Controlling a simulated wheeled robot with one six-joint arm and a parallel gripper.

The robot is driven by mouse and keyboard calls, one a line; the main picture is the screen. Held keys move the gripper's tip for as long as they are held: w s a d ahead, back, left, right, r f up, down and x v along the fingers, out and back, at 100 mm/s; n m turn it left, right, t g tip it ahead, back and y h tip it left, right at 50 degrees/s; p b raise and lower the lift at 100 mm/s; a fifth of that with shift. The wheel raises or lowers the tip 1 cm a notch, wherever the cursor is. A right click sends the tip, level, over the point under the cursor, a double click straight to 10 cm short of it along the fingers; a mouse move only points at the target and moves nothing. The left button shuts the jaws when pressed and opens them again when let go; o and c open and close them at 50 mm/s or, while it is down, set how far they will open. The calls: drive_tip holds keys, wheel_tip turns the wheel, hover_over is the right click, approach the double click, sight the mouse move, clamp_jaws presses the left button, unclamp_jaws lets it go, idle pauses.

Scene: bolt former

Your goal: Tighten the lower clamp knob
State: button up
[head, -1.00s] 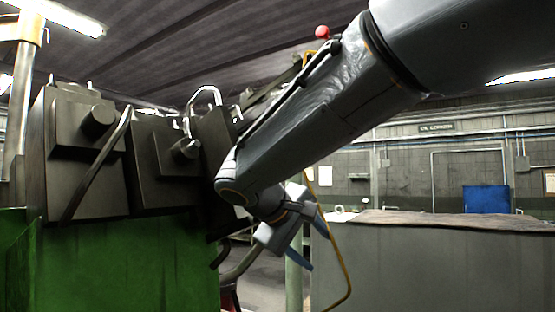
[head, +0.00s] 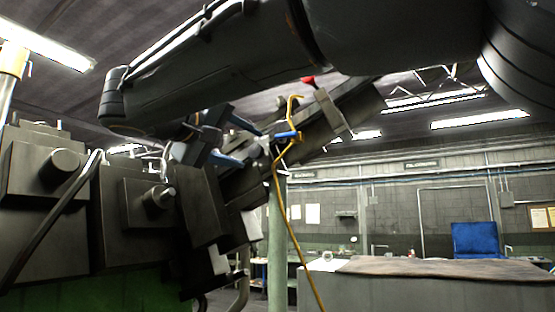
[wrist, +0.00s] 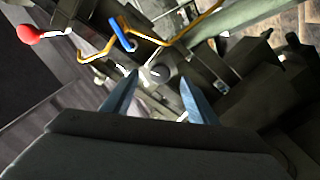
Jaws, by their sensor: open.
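My gripper (wrist: 158,79) is open, with its two blue fingers apart and nothing held. In the wrist view, a dark round knob (wrist: 160,72) shows in line with the gap between the fingertips. I cannot tell how far beyond the tips it lies, and no label marks it as the lower clamp knob. In the head view, my gripper (head: 256,143) points right, at the right part of the dark machine (head: 205,205). The knob there is too small to make out clearly.
A red ball (head: 308,80) is above. Round bosses (head: 158,197) protrude from the machine's blocks. A pale green post (head: 277,240) stands behind. A grey bench (head: 420,290) is at right.

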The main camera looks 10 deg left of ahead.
sight(254, 151)
drive_tip(key=x, duration=0.3)
drive_tip(key=shift+w+d+p, duration=0.15)
drive_tip(key=shift+w+p, duration=0.15)
drive_tip(key=shift+p, duration=0.1)
drive_tip(key=shift+w+f+m+b, duration=0.2)
drive_tip(key=shift+m+b, duration=0.3)
drive_tip(key=shift+b, duration=0.2)
drive_tip(key=m+b, duration=0.3)
drive_tip(key=m, duration=0.1)
drive_tip(key=shift+f, duration=0.1)
drive_tip(key=m+b, duration=0.4)
drive_tip(key=b, duration=0.2)
drive_tip(key=shift+s+r+m+b, duration=0.1)
drive_tip(key=shift+r+m+b, duration=0.15)
drive_tip(key=shift+m+b, duration=0.8)
